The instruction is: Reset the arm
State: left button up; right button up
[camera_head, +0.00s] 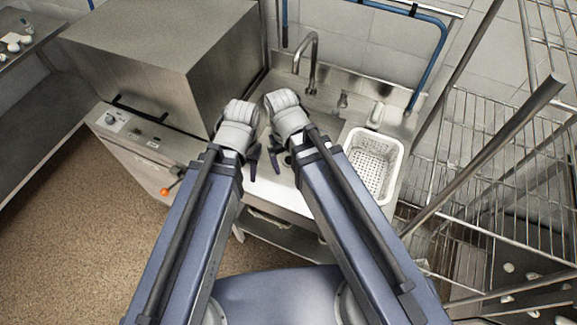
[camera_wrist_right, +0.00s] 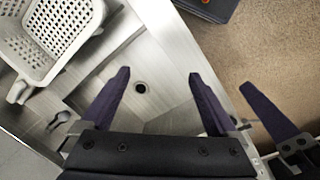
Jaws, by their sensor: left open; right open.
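Both of my arms reach forward side by side over the sink counter. My left gripper (camera_head: 264,160) is open and empty, its dark fingers pointing down above the counter. My right gripper (camera_wrist_right: 158,76) is open in the right wrist view, with nothing between its two dark fingers. It is above the steel sink basin (camera_wrist_right: 165,115), whose round drain (camera_wrist_right: 140,87) shows between the fingers. In the head view my right arm mostly hides the right gripper. A finger of my left gripper also shows at the right of the wrist view (camera_wrist_right: 267,108).
A white perforated basket (camera_head: 388,138) sits right of my right arm and shows in the wrist view (camera_wrist_right: 22,75). A faucet (camera_head: 313,62) stands behind the grippers. A steel machine (camera_head: 165,55) is at left, wire shelving (camera_head: 480,150) at right. The floor (camera_head: 60,250) at left is clear.

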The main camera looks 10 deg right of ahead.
jog(key=shift+s+a+n, duration=0.15)
jog(key=shift+s+a, duration=0.1)
jog(key=shift+s, duration=0.3)
jog(key=shift+s+a+n, duration=0.15)
jog(key=shift+s+a, duration=0.1)
jog(key=shift+s, duration=0.25)
notch_tip(320, 180, down, 3)
jog(key=b, duration=0.2)
jog(key=shift+r+b, duration=0.2)
jog(key=shift+b, duration=0.1)
